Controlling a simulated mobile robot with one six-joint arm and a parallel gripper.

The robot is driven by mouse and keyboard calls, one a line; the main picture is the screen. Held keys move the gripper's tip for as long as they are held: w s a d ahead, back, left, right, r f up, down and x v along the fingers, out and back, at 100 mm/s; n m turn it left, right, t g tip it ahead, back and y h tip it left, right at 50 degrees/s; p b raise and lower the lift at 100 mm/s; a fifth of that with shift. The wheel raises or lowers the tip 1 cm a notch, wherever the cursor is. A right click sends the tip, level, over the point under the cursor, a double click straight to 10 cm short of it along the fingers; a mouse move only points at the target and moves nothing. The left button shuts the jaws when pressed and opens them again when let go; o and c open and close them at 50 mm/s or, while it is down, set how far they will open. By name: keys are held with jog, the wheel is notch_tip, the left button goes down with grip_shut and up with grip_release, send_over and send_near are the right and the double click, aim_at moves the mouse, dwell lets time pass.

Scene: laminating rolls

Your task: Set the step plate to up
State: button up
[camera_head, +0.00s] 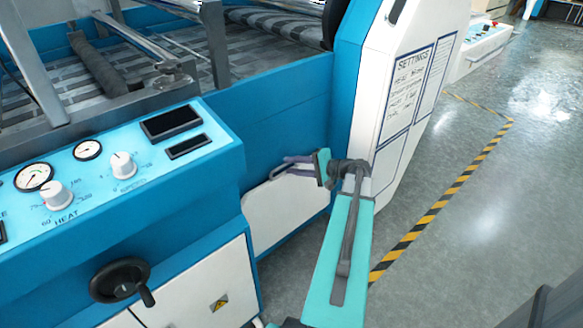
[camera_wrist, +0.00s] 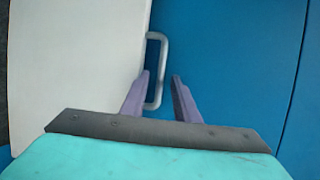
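The step plate (camera_head: 285,212) is a white panel low on the blue machine, between the control cabinet and the white end housing. Its exact tilt is hard to tell. In the wrist view the plate (camera_wrist: 75,60) fills the left side, with a grey loop handle (camera_wrist: 163,62) at its edge. My gripper (camera_head: 284,170) is at the plate's top edge. In the wrist view my gripper (camera_wrist: 160,75) is open, its purple fingers apart. The handle's outer bar shows between the fingers, nearer the left one, which hides part of the handle. Contact cannot be told.
The control cabinet (camera_head: 110,205) with knobs, gauges and a black handwheel (camera_head: 120,280) stands at left. The white end housing (camera_head: 405,80) with a settings sheet is close to my wrist at right. The grey floor (camera_head: 490,210) beyond the striped tape is clear.

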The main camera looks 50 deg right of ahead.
jog(key=shift+w+a+f, duration=0.1)
jog(key=shift+w+a, duration=0.05)
jog(key=shift+w, duration=0.25)
grip_shut()
jog(key=shift+s+a+f, duration=0.1)
jog(key=shift+s+f, duration=0.05)
jog(key=shift+s, duration=1.05)
